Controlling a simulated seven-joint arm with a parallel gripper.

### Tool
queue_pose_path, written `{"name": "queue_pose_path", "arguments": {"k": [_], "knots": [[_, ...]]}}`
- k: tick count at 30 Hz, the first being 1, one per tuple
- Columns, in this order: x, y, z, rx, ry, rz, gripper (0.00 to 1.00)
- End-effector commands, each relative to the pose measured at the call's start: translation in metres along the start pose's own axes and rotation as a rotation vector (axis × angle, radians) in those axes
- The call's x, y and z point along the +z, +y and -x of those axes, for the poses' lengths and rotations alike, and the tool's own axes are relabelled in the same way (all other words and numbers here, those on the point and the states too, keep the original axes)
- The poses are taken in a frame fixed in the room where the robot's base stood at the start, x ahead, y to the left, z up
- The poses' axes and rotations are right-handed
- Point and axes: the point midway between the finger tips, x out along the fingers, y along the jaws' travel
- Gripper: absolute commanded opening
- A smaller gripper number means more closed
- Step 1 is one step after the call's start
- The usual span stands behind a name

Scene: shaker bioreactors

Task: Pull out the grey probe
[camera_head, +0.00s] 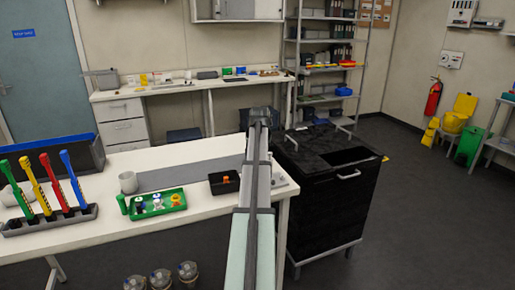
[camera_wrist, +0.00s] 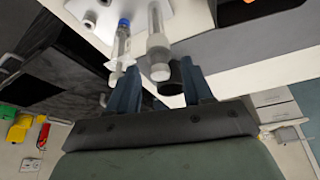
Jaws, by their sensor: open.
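In the wrist view, my gripper (camera_wrist: 160,88) is open, with one dark blue finger on each side. A grey, capped cylinder (camera_wrist: 158,48), which looks like the grey probe, lies just beyond the fingertips, roughly in line with the gap. A blue-topped clear probe (camera_wrist: 122,42) stands to its left, beyond the left finger. Both meet a light plate (camera_wrist: 165,12) at the picture's top. A short black cylinder (camera_wrist: 170,80) shows close to the right finger. In the head view, my arm hides the probes and my gripper's fingertips.
In the head view, a black box with an orange item (camera_head: 224,182) sits left of my arm. A black cabinet (camera_head: 325,190) stands to the right.

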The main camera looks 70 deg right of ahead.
Motion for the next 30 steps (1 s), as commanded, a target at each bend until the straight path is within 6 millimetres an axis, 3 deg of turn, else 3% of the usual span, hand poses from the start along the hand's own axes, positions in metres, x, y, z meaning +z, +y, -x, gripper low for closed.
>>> {"name": "queue_pose_path", "arguments": {"k": [12,28,30], "knots": [[0.0002,-0.0001,-0.006,0.0,0.0,0.0,0.5],[0.0002,-0.0002,-0.0058,0.0,0.0,0.0,0.01],[0.0002,-0.0002,-0.0058,0.0,0.0,0.0,0.0]]}}
